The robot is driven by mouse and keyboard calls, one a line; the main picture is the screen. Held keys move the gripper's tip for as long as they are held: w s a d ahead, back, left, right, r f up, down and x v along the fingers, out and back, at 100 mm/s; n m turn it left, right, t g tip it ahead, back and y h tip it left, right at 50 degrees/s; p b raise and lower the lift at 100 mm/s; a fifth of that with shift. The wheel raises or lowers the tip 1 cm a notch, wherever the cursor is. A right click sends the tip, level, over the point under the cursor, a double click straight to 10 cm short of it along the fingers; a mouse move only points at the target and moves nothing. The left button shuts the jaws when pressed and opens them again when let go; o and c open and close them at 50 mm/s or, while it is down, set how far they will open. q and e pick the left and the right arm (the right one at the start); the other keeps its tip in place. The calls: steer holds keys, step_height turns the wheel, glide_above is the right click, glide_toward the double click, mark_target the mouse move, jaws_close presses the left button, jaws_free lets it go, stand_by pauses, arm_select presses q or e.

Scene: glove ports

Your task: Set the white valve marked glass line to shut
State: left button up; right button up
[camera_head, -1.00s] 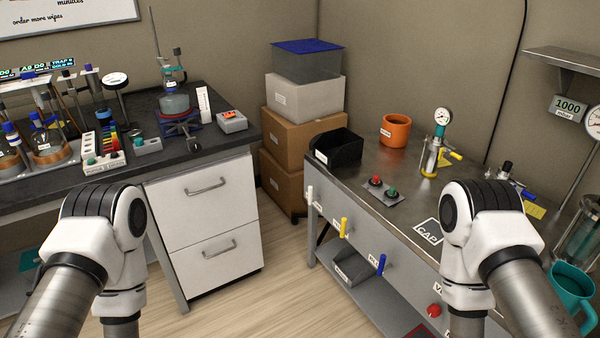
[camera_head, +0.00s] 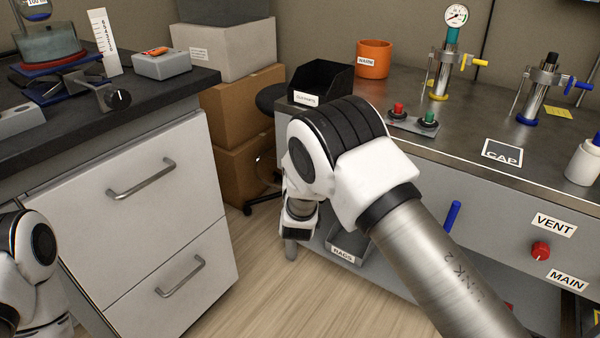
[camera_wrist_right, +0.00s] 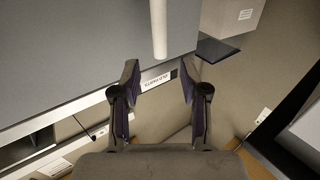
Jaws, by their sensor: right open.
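The white valve handle (camera_wrist_right: 159,28) shows in the right wrist view as a pale rod at the top centre, against the grey bench front. My right gripper (camera_wrist_right: 160,75) is open, with its fingers on either side below the rod's lower end. The rod lies in line with the gap, and I see no contact. In the head view my right arm covers the white valve and my right gripper's fingers. The glass line label is not readable in either view. My left arm shows at the lower left of the head view, but its gripper is out of frame.
A blue handle (camera_head: 453,217) and a red knob (camera_head: 540,251) are on the bench front to the right. A black bin (camera_head: 320,81) and an orange pot (camera_head: 374,59) stand on the bench. A white drawer cabinet (camera_head: 150,190) is left, with open floor between.

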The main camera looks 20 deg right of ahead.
steer(key=b+x, duration=0.1)
steer(key=x, duration=0.6)
steer(key=shift+f+b, duration=0.1)
steer(key=shift+b, duration=0.3)
steer(key=shift+w+d, duration=0.1)
steer(key=shift+w, duration=0.15)
jaws_close()
